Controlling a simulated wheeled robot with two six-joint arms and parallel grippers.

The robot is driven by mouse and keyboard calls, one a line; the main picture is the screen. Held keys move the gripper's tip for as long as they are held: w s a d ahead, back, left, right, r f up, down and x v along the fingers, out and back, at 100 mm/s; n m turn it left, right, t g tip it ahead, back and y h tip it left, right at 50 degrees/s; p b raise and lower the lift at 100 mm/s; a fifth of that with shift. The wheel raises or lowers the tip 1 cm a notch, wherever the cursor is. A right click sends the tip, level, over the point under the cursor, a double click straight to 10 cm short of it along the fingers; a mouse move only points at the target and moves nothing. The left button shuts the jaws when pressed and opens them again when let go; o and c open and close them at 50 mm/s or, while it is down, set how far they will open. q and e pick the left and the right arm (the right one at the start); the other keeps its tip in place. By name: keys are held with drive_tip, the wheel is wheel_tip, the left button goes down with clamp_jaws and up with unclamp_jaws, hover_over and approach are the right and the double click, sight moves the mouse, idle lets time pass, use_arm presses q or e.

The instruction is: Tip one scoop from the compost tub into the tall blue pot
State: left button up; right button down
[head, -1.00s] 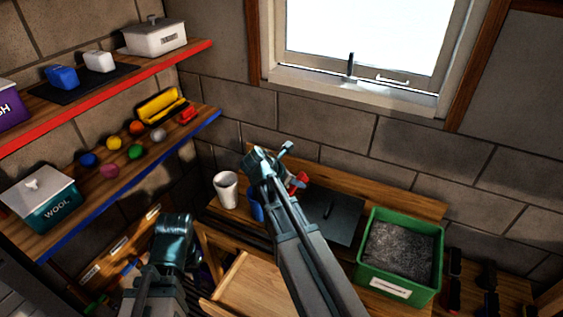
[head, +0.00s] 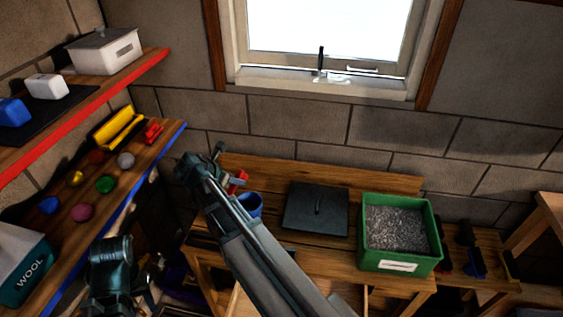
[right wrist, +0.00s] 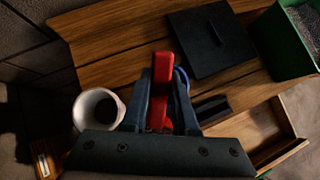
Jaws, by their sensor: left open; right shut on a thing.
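The green compost tub (head: 368,228), filled with grey-brown compost, stands on the right of the wooden bench. The blue pot (head: 250,207) stands left of the black lid, partly hidden by my right arm. My right gripper (head: 213,163) is shut on a red scoop (right wrist: 161,88). Part of the scoop shows beside the pot's rim in the head view (head: 238,181). In the right wrist view the scoop hides most of the pot; I cannot tell whether it holds compost. My left gripper (head: 110,265) is open and empty at the lower left, away from the bench.
A white cup (right wrist: 97,108) stands left of the scoop in the right wrist view; my right arm hides it in the head view. A black lid (head: 315,208) lies between pot and tub. Shelves (head: 150,165) with coloured balls stand at the left. A drawer (right wrist: 272,128) is open.

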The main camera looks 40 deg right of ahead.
drive_tip(key=s+d+m+g+y+p, duration=0.1)
drive_tip(key=s+d+m+y+p, duration=0.2)
drive_tip(key=d, duration=0.6)
drive_tip(key=s+d+r+m+g+y+p, duration=0.1)
drive_tip(key=s+d+m+g+y+p, duration=0.1)
drive_tip(key=d, duration=0.7)
drive_tip(key=shift+s+d+r+m+y+p, duration=0.25)
drive_tip(key=shift+s+d+m+y+p, duration=0.15)
drive_tip(key=shift+s+m+p, duration=0.5)
drive_tip(key=shift+w+a+f+b, duration=0.1)
drive_tip(key=shift+b, duration=0.25)
drive_tip(key=w+a+r+g+h+b, duration=0.3)
drive_tip(key=a+h+b, duration=0.5)
drive_tip(key=h+b, duration=0.3)
drive_tip(key=shift+a+g+b, duration=0.2)
drive_tip(key=shift+g+b, duration=0.35)
drive_tip(key=shift+g, duration=0.05)
